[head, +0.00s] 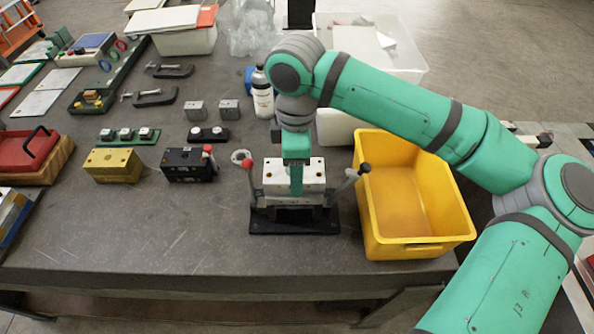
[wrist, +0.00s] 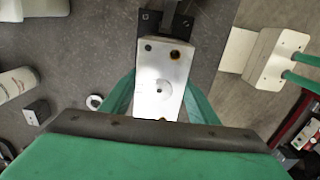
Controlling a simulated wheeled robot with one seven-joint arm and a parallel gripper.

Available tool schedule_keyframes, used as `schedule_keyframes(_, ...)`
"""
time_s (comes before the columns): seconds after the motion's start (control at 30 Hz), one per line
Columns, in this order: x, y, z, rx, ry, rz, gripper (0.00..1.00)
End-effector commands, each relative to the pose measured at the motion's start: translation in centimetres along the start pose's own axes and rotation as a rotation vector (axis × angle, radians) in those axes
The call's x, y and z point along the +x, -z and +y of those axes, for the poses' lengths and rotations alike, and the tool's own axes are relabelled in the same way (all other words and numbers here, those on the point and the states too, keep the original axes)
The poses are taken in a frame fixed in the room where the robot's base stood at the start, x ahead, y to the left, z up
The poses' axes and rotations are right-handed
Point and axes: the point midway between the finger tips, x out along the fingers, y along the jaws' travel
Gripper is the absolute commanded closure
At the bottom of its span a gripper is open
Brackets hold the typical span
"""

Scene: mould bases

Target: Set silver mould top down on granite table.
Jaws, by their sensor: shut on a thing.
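The silver mould top (head: 275,174) is a bright metal block with small dark holes, at the middle front of the table. My gripper (head: 296,180) is shut on it, with one green finger across its near face. In the wrist view the mould top (wrist: 152,75) lies between the two green fingers of my gripper (wrist: 160,100). In the head view it is over a black fixture (head: 265,226). I cannot tell whether it touches the fixture. The granite table (head: 150,235) is dark grey and scratched.
A red-knobbed lever (head: 248,164) stands left of the mould top and another lever (head: 352,175) right. A yellow bin (head: 440,247) is on the right. A black block (head: 188,166) and a gold block (head: 112,166) stand left. The front left table area is clear.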

Motion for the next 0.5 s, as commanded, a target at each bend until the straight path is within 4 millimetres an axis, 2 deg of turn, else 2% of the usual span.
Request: schedule_keyframes(0.5,-1.6,0.0,0.1,0.001,-0.002,0.001,0.97)
